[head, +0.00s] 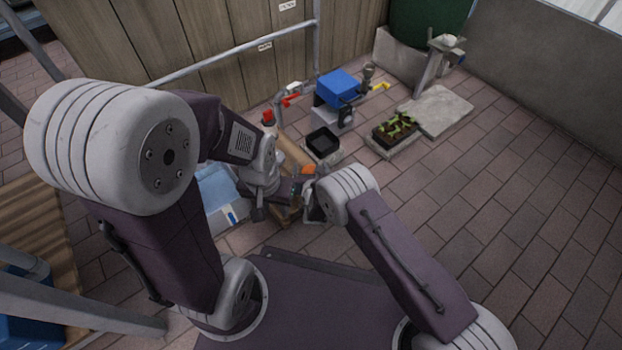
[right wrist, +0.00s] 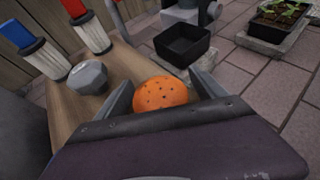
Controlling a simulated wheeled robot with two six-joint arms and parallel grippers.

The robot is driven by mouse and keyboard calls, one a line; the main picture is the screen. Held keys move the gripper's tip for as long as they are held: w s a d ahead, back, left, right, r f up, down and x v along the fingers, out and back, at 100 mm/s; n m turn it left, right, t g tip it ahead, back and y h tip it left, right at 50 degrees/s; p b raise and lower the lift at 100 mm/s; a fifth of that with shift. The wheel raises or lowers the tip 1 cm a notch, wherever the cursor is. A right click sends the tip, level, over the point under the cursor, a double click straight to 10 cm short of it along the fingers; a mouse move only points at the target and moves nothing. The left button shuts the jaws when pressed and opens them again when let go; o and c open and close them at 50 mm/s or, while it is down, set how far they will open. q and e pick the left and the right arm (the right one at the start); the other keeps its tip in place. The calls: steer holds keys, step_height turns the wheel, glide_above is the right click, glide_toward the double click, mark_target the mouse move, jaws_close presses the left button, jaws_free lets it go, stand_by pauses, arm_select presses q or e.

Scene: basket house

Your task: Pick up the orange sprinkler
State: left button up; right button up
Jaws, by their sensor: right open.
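The orange sprinkler (right wrist: 160,93) is a rounded orange head with small dark holes, seen in the right wrist view. In the head view only a small orange patch of it (head: 308,169) shows beside my right gripper (head: 299,186). In the right wrist view my right gripper (right wrist: 164,92) is open, with one finger on each side of the sprinkler. Its lower part is hidden by the gripper body, and I cannot tell whether the fingers touch it. My left gripper (head: 268,208) is low and close by on the left; its jaw opening is unclear.
On the wooden surface (right wrist: 125,68) stand a red-capped cylinder (right wrist: 88,27), a blue-capped cylinder (right wrist: 35,49) and a grey faceted piece (right wrist: 88,77). A black tray (head: 322,142), blue box (head: 338,87) and planter (head: 396,129) lie beyond. Brick floor at right is clear.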

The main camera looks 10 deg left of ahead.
steer(key=shift+r, duration=0.1)
steer(key=c, duration=1.4)
